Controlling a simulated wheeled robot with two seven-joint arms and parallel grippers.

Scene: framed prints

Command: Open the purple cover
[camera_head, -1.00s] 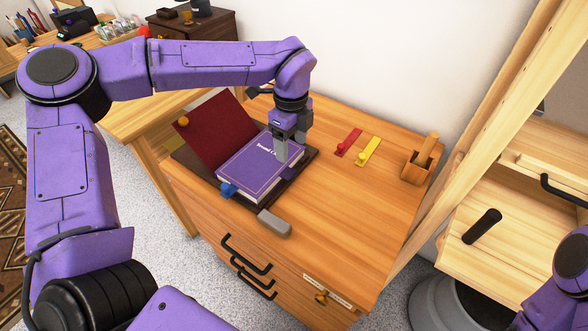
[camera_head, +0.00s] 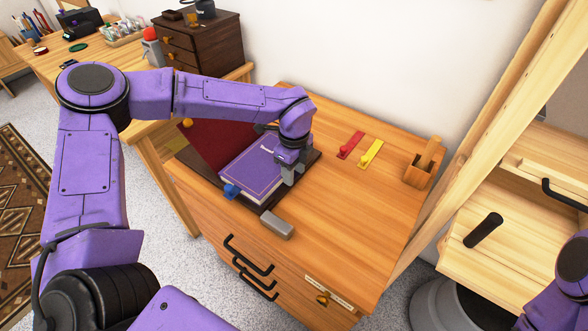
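The purple cover (camera_head: 252,172) lies flat and closed on a book-like block with pale page edges. It has gold lettering, partly hidden by my arm. A blue knob (camera_head: 231,191) sits at its front left corner. My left gripper (camera_head: 288,178) points down at the cover's right edge, close to or touching it. I cannot tell whether its fingers are apart or hold anything. A dark red panel (camera_head: 207,143) with an orange knob (camera_head: 187,123) stands raised at the left, partly behind my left arm. Part of my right arm shows at the lower right, but its gripper is out of view.
The book lies on a dark base on the wooden cabinet (camera_head: 345,215). A grey block (camera_head: 277,225) lies near the front edge. Red (camera_head: 351,145) and yellow (camera_head: 370,154) tabs and a wooden holder (camera_head: 420,172) stand behind right.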

